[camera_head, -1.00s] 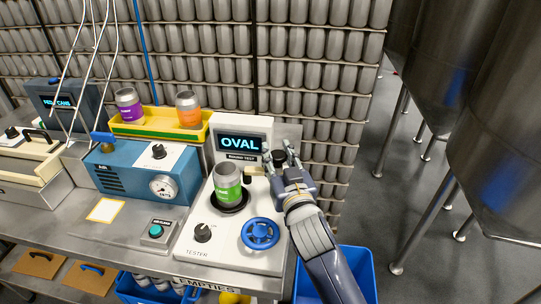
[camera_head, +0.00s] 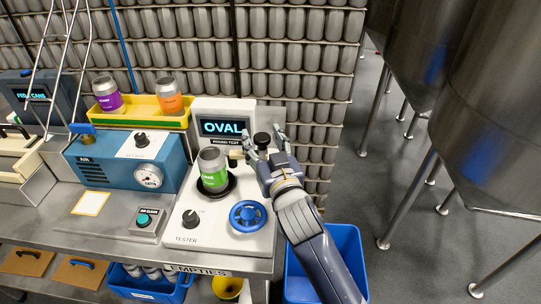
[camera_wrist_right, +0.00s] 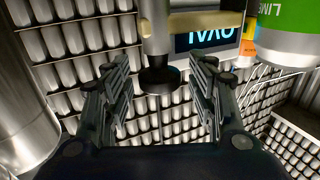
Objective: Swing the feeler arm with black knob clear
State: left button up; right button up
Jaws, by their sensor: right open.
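The tester (camera_head: 207,230) is a white bench unit with an OVAL display (camera_head: 222,128). A green can (camera_head: 213,172) stands upright in its dark round seat. The black knob (camera_head: 262,139) of the feeler arm stands right of the display. In the right wrist view the tan feeler arm (camera_wrist_right: 205,21) runs across the top, and the black knob (camera_wrist_right: 160,82) hangs from a metal post on it. My right gripper (camera_head: 265,147) is open, with one finger on each side of the knob. The wrist view shows gaps between knob and fingers (camera_wrist_right: 162,68). My left gripper is out of view.
A blue handwheel (camera_head: 248,216) and a dark dial (camera_head: 191,218) are on the tester's front. A blue AIR unit (camera_head: 100,172) and a yellow tray (camera_head: 140,119) with two cans stand left. A blue bin (camera_head: 347,240) is below my right arm. Stacked cans wall off the back.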

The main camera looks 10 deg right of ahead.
jog(key=v, duration=1.1)
